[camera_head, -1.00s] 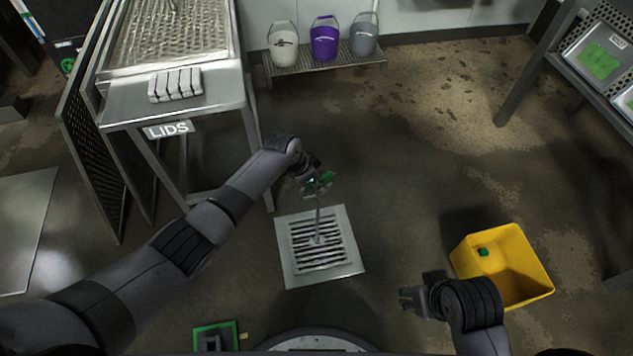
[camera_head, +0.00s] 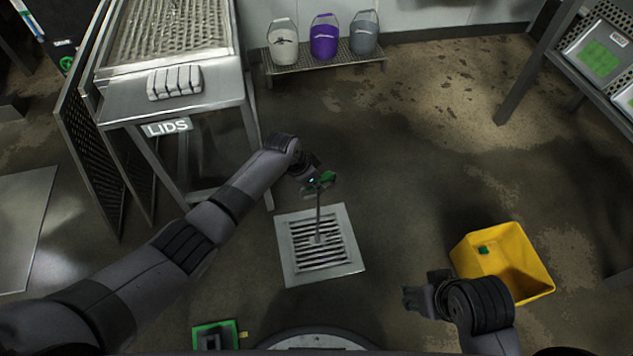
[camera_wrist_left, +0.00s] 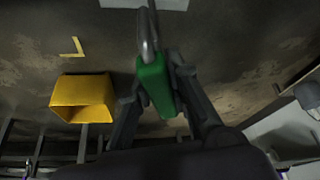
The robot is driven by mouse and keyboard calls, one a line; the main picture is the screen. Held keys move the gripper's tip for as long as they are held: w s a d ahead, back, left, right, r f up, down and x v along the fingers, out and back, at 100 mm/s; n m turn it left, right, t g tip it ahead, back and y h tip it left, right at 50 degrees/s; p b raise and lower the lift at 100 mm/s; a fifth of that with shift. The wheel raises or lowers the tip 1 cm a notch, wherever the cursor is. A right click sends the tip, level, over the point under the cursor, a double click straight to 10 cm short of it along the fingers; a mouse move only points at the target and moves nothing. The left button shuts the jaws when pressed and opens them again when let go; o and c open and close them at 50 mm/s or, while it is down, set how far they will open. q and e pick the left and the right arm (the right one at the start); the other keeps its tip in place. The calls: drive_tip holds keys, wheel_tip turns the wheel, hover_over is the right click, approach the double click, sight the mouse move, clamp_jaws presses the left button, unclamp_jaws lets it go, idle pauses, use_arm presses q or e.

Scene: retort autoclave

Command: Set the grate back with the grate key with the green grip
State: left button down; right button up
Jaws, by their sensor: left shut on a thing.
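My left gripper (camera_head: 319,184) is shut on the green grip of the grate key (camera_wrist_left: 153,83), above the floor drain. The key's thin grey shaft (camera_head: 318,213) runs down from the grip to the middle of the slotted grate (camera_head: 320,254). The grate lies within a pale square drain frame (camera_head: 290,270); I cannot tell whether it sits flush or whether the key's tip is hooked in it. In the left wrist view the shaft leaves at the top, near a pale metal edge (camera_wrist_left: 115,3). My right gripper (camera_head: 409,297) is open and empty, right of the drain.
A yellow bin (camera_head: 525,250) with a small green thing inside stands at the right. A steel table (camera_head: 120,107) marked LIDS stands at the left. Several buckets (camera_head: 325,45) stand on a low rack at the back. A green-edged item (camera_head: 228,328) lies front left. Floor around the drain is clear.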

use_arm(q)
drive_tip(key=shift+w+d+f+b, duration=0.15)
drive_tip(key=shift+f+b, duration=0.5)
drive_tip(key=shift+b, duration=0.05)
use_arm(e)
drive_tip(key=shift+f, duration=0.75)
use_arm(q)
drive_tip(key=shift+f+b, duration=0.3)
drive_tip(key=shift+f, duration=0.05)
use_arm(e)
drive_tip(key=shift+w+a+r+t, duration=0.1)
drive_tip(key=shift+w+a+t, duration=0.15)
drive_tip(key=shift+w, duration=0.35)
drive_tip(key=shift+w+a+r+t, duration=0.1)
drive_tip(key=shift+w+t, duration=0.25)
drive_tip(key=shift+w, duration=0.25)
